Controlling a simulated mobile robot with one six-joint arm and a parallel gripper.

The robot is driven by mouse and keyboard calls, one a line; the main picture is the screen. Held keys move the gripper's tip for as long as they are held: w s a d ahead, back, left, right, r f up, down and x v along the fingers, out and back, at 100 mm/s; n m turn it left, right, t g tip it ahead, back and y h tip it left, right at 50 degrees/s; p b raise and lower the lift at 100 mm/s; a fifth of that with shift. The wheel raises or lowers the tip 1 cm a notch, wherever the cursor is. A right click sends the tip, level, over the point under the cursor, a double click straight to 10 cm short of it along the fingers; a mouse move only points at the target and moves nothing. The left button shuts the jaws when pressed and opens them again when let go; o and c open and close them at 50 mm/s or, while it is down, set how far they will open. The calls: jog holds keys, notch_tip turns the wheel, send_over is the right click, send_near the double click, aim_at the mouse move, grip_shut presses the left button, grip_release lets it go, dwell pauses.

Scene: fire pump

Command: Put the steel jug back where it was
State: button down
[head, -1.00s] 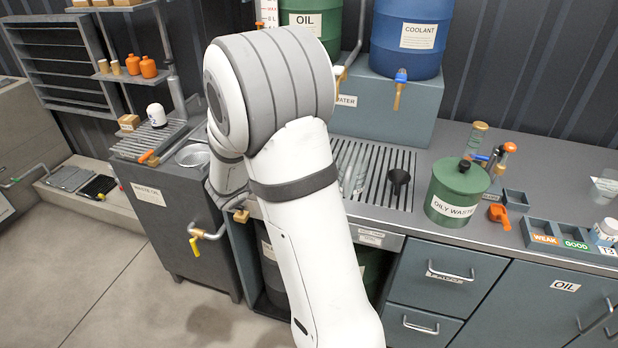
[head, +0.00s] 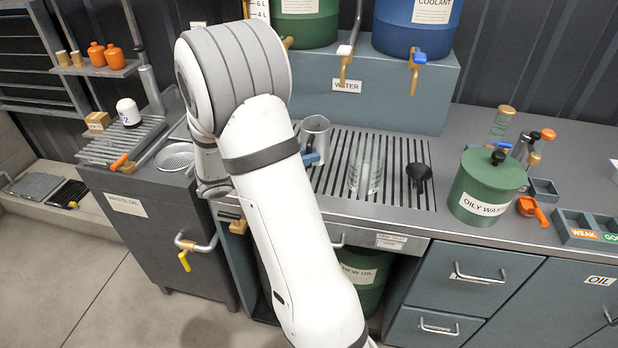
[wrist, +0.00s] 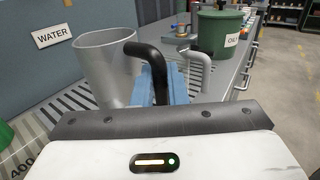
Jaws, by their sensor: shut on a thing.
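The steel jug (head: 315,131) is upright at the back left of the slatted drain grate (head: 398,196), below the WATER label. In the wrist view the jug (wrist: 104,68) is a plain grey cylinder with a black hooked handle (wrist: 147,58). My gripper (head: 310,157) shows its blue fingers at the jug's handle side. In the wrist view the blue fingers of my gripper (wrist: 160,84) are shut around the handle. I cannot tell whether the jug's base touches the grate.
A clear measuring vessel (head: 366,172) and a black funnel (head: 418,174) stand on the grate right of the jug. The water tap (head: 345,62) hangs above. The green OILY WASTE can (head: 486,188) stands further right.

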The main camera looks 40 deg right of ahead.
notch_tip(320, 180, down, 3)
jog(key=shift+w+d+r, duration=0.1)
jog(key=shift+f, duration=2.05)
jog(key=shift+f+b, duration=0.2)
jog(key=shift+b, duration=0.15)
jog(key=c, duration=1.4)
grip_release()
jog(key=shift+c, duration=0.2)
